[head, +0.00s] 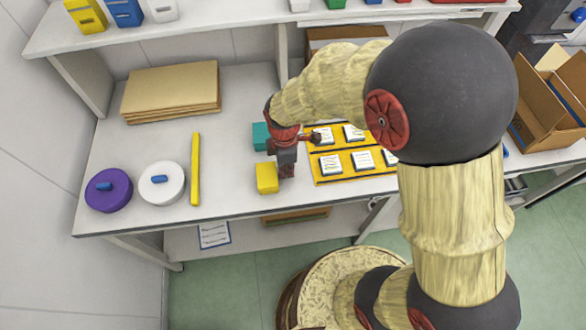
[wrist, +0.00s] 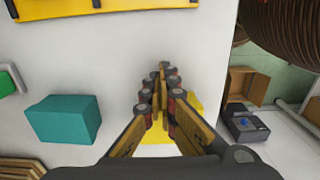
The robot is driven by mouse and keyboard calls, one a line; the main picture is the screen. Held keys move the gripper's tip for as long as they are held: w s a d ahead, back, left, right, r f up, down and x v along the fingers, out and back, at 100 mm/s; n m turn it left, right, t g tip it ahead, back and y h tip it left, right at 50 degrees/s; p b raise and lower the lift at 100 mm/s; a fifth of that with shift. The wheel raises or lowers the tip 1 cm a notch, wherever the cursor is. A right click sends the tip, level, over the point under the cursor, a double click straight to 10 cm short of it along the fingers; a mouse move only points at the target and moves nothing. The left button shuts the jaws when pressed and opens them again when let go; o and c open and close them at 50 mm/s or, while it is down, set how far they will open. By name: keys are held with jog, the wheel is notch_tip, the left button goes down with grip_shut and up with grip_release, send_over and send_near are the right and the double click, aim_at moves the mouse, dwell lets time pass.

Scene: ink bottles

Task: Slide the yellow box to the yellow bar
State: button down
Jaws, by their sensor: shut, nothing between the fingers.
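The yellow box (head: 267,178) stands on the table near its front edge. The yellow bar (head: 195,170) lies to its left, running front to back, with clear table between them. My gripper (head: 287,171) is shut and empty, pointing down just right of the yellow box; whether it touches the box I cannot tell. In the wrist view my gripper's fingers (wrist: 163,78) are together and hide most of the yellow box (wrist: 157,138). The yellow bar does not show in the wrist view.
A teal box (head: 261,136) stands behind the yellow box, also seen in the wrist view (wrist: 63,120). A yellow board (head: 356,178) with white cards lies to the right. A white disc (head: 161,183) and a purple disc (head: 108,191) lie left of the bar. Stacked cardboard (head: 171,90) lies behind.

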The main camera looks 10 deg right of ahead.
aim_at(226, 185)
dwell(0.3)
jog(key=a+p, duration=0.1)
jog(key=a, duration=0.5)
jog(key=a+p, duration=0.1)
jog(key=a, duration=0.5)
jog(key=a+p, duration=0.1)
jog(key=a, duration=0.5)
jog(key=shift+w+a+p, duration=0.3)
jog(key=shift+a+p, duration=0.05)
